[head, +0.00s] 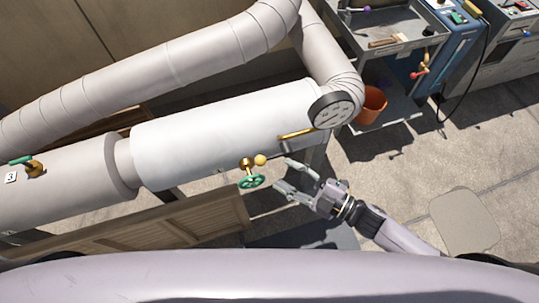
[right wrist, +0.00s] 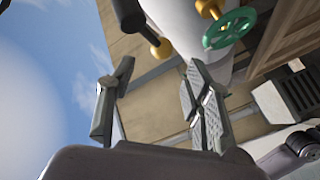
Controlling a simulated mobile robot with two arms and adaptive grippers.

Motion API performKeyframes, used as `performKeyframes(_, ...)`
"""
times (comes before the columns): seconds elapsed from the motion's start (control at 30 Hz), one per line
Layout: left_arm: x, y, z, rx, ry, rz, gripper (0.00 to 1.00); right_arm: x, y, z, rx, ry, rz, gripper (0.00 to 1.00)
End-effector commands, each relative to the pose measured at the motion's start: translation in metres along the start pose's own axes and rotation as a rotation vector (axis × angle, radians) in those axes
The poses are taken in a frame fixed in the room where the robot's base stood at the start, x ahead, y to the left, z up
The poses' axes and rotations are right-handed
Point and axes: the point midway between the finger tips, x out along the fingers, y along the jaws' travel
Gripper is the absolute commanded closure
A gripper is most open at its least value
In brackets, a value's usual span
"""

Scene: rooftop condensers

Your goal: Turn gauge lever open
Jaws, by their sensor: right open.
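A brass lever (head: 297,135) sticks out from the white pipe just below the round dial gauge (head: 335,110) in the head view. I cannot tell whether that cylinder belongs to the lever. My left gripper is out of view.
A brass ball (head: 260,160) sits beside the handwheel. A green-handled valve (head: 33,167) is on the pipe at far left. A slatted wooden panel (head: 165,229) stands below the pipe. A grey cart (head: 400,85) and an orange bucket (head: 371,104) are at right. Paving at right is mostly clear.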

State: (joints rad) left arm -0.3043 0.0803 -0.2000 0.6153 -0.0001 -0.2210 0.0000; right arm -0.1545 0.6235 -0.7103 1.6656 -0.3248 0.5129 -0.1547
Motion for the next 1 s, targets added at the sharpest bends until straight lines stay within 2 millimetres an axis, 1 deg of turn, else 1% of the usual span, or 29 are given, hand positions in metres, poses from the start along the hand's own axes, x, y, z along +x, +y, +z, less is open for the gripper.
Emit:
performKeyframes(0.03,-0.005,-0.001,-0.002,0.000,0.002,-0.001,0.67,0.013,0.003,-0.002,0.001,0.002,0.004,0.54)
performKeyframes(0.2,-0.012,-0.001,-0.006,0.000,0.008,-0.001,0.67,0.049,0.002,-0.001,0.000,0.001,0.002,0.54)
performKeyframes(0.3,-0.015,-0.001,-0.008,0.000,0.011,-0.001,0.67,0.066,0.002,-0.001,0.000,0.000,0.002,0.54)
performKeyframes(0.4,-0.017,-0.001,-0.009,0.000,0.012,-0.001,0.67,0.077,0.001,0.000,0.001,-0.001,0.001,0.54)
performKeyframes(0.6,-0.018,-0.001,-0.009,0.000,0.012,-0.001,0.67,0.088,0.000,0.001,0.000,-0.001,0.000,0.54)
performKeyframes(0.83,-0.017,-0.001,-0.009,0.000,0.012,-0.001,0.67,0.088,-0.001,0.001,0.000,-0.002,-0.001,0.54)
performKeyframes(0.87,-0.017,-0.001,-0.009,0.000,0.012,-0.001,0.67,0.088,-0.001,0.001,0.000,-0.002,0.000,0.55)
performKeyframes(1.0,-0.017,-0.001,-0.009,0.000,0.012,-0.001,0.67,0.088,-0.001,0.001,0.000,-0.002,0.000,0.64)
